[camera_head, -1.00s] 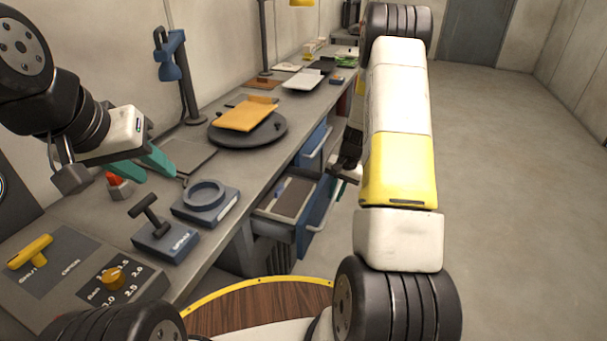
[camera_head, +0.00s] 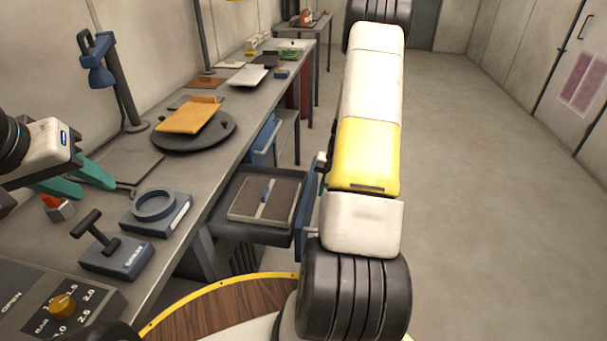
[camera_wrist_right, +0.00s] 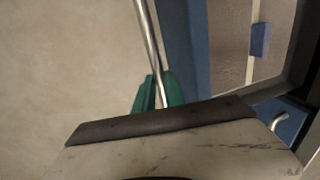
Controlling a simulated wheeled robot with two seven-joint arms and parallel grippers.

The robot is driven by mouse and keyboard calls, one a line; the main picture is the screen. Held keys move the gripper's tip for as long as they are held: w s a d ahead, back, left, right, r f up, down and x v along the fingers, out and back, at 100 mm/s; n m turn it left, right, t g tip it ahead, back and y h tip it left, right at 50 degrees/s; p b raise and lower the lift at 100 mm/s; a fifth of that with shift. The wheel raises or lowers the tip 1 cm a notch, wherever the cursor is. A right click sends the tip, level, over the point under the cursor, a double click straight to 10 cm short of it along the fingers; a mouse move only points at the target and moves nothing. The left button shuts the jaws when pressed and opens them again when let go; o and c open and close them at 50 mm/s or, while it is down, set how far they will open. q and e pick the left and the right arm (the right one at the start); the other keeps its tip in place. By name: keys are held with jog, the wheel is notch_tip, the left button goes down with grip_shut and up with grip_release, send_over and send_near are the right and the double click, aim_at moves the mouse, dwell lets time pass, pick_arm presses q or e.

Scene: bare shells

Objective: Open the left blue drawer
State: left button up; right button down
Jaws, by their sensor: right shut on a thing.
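The left blue drawer (camera_head: 303,218) stands well out from under the workbench. Its dark tray holds a grey-brown panel (camera_head: 250,205) with a small blue piece on it. In the right wrist view its blue front (camera_wrist_right: 186,40) runs beside a metal bar handle (camera_wrist_right: 149,40). My right gripper (camera_wrist_right: 158,88) has its green fingers shut around this handle; in the head view my own arm mostly hides it. My left gripper (camera_head: 97,188) is open and empty above the bench, at the left of the head view.
A second blue drawer (camera_head: 264,143) with a pale handle sits farther along under the workbench (camera_head: 205,172). On top are a round dark plate (camera_head: 215,134) with an orange board, a ring block (camera_head: 155,208) and a T-handle block (camera_head: 115,258). Floor at right is clear.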

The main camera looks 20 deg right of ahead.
jog(key=c, duration=1.4)
grip_release()
jog(key=shift+r, duration=0.1)
notch_tip(320, 180, up, 8)
jog(key=d, duration=0.1)
jog(key=shift+s+d+f, duration=0.15)
jog(key=shift+s+f, duration=0.1)
jog(key=shift+s, duration=0.15)
